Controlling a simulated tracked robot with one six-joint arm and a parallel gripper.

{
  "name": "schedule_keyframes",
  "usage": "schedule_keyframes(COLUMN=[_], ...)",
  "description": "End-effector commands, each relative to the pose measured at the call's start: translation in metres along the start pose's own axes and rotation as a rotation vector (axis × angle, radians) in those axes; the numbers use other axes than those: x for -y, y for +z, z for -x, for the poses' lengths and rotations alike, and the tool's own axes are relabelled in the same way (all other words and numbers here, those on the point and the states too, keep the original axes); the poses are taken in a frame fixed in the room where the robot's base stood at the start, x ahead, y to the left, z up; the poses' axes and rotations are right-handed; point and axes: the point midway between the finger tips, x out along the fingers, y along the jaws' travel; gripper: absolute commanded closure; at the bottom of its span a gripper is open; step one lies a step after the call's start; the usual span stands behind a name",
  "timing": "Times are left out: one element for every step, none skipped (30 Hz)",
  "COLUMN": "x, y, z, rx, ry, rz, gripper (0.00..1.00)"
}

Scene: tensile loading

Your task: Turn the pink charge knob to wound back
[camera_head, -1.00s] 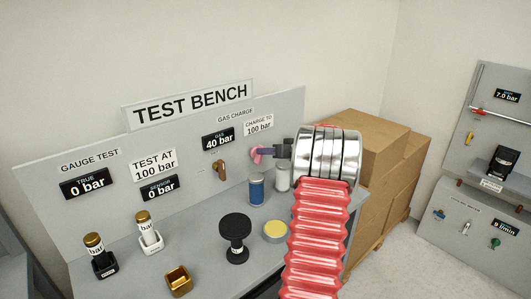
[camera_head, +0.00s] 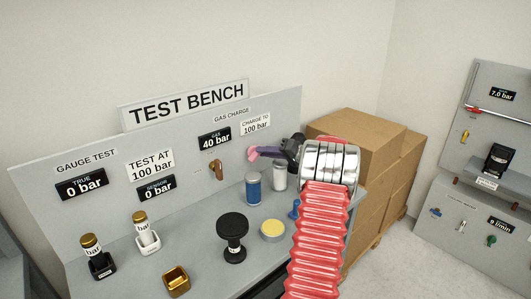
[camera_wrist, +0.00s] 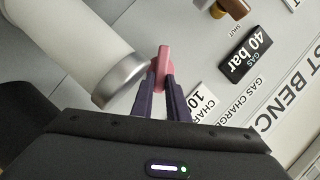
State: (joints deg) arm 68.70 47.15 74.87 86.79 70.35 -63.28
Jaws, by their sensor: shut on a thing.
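The pink charge knob (camera_head: 252,154) is on the bench panel under the gas charge sign, below the "charge to 100 bar" label. In the wrist view the knob (camera_wrist: 163,62) sits between the tips of my two dark fingers. My gripper (camera_head: 262,152) is shut on the knob, reaching it from the right. My gripper (camera_wrist: 164,78) hides part of the knob in the wrist view. The gas display (camera_head: 214,139) reads 40 bar.
A brown handle (camera_head: 216,170) is on the panel left of the knob. A blue cylinder (camera_head: 253,188) and a white cylinder (camera_head: 279,177) stand just below. A black round-topped post (camera_head: 233,228) and a yellow disc (camera_head: 272,228) are nearer. Cardboard boxes (camera_head: 360,140) stand at right.

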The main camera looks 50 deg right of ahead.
Motion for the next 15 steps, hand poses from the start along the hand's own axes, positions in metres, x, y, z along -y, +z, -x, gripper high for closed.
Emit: schedule_keyframes(x=[-0.0022, -0.0022, -0.0022, -0.0023, -0.0023, -0.0023, -0.0024, -0.0024, -0.0025, -0.0025, -0.0025, -0.0023, -0.0021, -0.002, -0.0019], y=[-0.002, -0.002, -0.0021, -0.0021, -0.0022, -0.0022, -0.0022, -0.0023, -0.0023, -0.0024, -0.0023, -0.0021, -0.0019, -0.0018, -0.0015], z=[0.0017, 0.0017, 0.0017, 0.0018, 0.0018, 0.0018, 0.0019, 0.0019, 0.002, 0.002, 0.0019, 0.0018, 0.0016, 0.0015, 0.0014], rx=[-0.006, -0.007, -0.007, -0.007, -0.007, -0.007, -0.007, -0.007, -0.008, -0.008, -0.008, -0.007, -0.006, -0.006, -0.005], ry=[0.005, 0.005, 0.005, 0.005, 0.005, 0.006, 0.006, 0.006, 0.006, 0.006, 0.006, 0.006, 0.005, 0.005, 0.005], rz=[-0.002, -0.002, -0.002, -0.002, -0.001, -0.001, -0.001, -0.001, -0.001, -0.001, -0.001, -0.001, 0.0, 0.0, 0.0], gripper=[1.0, 1.0, 1.0, 1.0, 1.0, 1.0, 1.0, 1.0, 0.85, 0.83, 0.81, 0.78, 0.76, 0.74, 0.71])
